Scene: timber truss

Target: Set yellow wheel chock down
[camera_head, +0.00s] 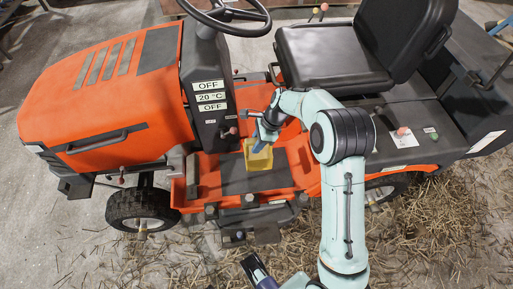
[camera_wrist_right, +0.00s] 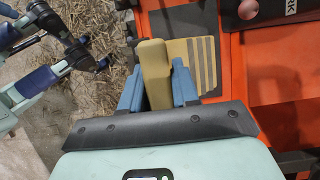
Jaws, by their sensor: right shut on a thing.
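The yellow wheel chock (camera_head: 258,158) is at the tractor's footwell, below the dashboard column. In the right wrist view the chock (camera_wrist_right: 155,72) stands between the two blue fingers, its ridged, striped face to the right. My right gripper (camera_head: 264,138) is shut on it. I cannot tell whether the chock touches the footplate (camera_head: 240,180). Parts of my other arm show at the bottom of the head view and at the left of the wrist view; its jaw state is unclear.
The orange tractor (camera_head: 100,90) fills the scene, with a steering wheel (camera_head: 225,14) and black seat (camera_head: 325,55) around my right arm. A front wheel (camera_head: 142,210) is at lower left. Straw (camera_head: 440,225) litters the floor at right.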

